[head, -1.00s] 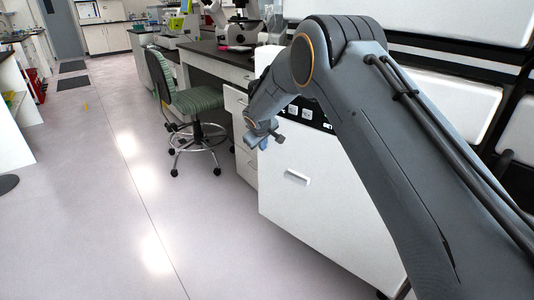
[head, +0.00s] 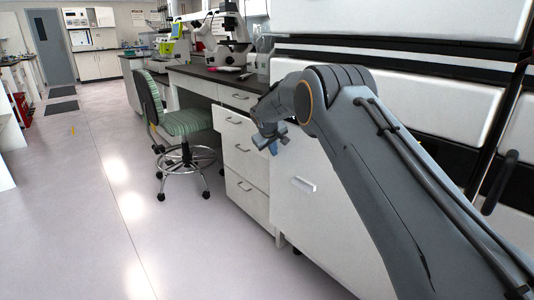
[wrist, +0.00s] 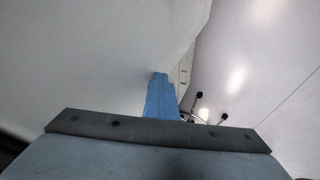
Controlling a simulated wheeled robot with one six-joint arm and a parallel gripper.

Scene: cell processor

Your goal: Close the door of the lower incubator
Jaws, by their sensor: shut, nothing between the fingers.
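On the right of the head view are stacked large white panels in black frames, an upper one (head: 400,15) and a lower one (head: 430,100). Which panel is the lower incubator's door, and how far it stands open, is unclear. My arm hides part of this area.
A bench with white drawers (head: 245,165) stands left of the panel, with a microscope (head: 228,45) on top. A green wheeled chair (head: 183,125) stands before it. A black bar-like handle (head: 498,182) is at far right.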

